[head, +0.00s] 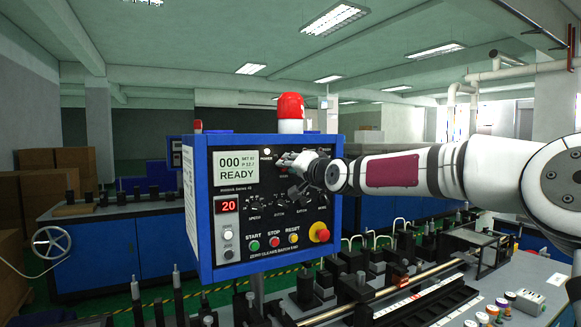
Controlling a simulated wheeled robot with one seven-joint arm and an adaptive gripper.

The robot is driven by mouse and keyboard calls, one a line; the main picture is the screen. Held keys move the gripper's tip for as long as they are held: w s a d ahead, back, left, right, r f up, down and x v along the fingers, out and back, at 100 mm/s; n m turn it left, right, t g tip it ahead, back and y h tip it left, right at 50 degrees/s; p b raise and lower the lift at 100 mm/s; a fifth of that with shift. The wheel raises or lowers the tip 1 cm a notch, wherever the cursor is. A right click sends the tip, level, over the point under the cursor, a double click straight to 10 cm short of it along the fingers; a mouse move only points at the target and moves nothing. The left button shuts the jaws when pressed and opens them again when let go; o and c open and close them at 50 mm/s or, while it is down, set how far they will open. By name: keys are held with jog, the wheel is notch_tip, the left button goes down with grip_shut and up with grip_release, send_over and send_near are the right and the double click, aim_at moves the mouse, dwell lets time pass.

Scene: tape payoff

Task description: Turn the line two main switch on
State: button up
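A blue-framed control panel (199,225) stands in the middle of the head view, with a red beacon (290,112) on top. Its display (235,168) reads 000 and READY, and a red readout (228,206) shows 20. A white lamp (267,153) sits by the POWER label. My gripper (284,160) reaches in from the right, in front of the panel's upper right face. It covers part of the upper row of controls. I cannot tell whether it touches a control or whether its fingers are open. No label naming the line two main switch is readable.
Below the display are dark knobs (270,200), green, red and yellow buttons (274,241), and a red emergency stop (319,232). A bench (520,268) with a rail (400,290) and upright fixtures lies below right. Another blue bench (160,243) with a handwheel (52,242) stands behind left.

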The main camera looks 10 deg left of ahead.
dwell(0.3)
jog(key=v, duration=1.2)
jog(key=shift+f, duration=0.1)
jog(key=s+d+f+n+g+h, duration=0.2)
jog(key=s+f+h, duration=0.1)
jog(key=s+f, duration=0.3)
jog(key=s+d+f+n+g+h, duration=0.1)
jog(key=s+d+f+g+h, duration=0.2)
jog(key=f, duration=0.6)
jog(key=s+d+f+g+h, duration=0.1)
jog(key=s+d, duration=0.4)
jog(key=s, duration=0.6)
jog(key=s+d+f+g+h, duration=0.1)
jog(key=s+d, duration=0.4)
jog(key=s, duration=0.6)
jog(key=s+d+f+g+h, duration=0.2)
jog(key=s+d, duration=0.4)
jog(key=s, duration=0.5)
jog(key=shift+f+m+g, duration=0.3)
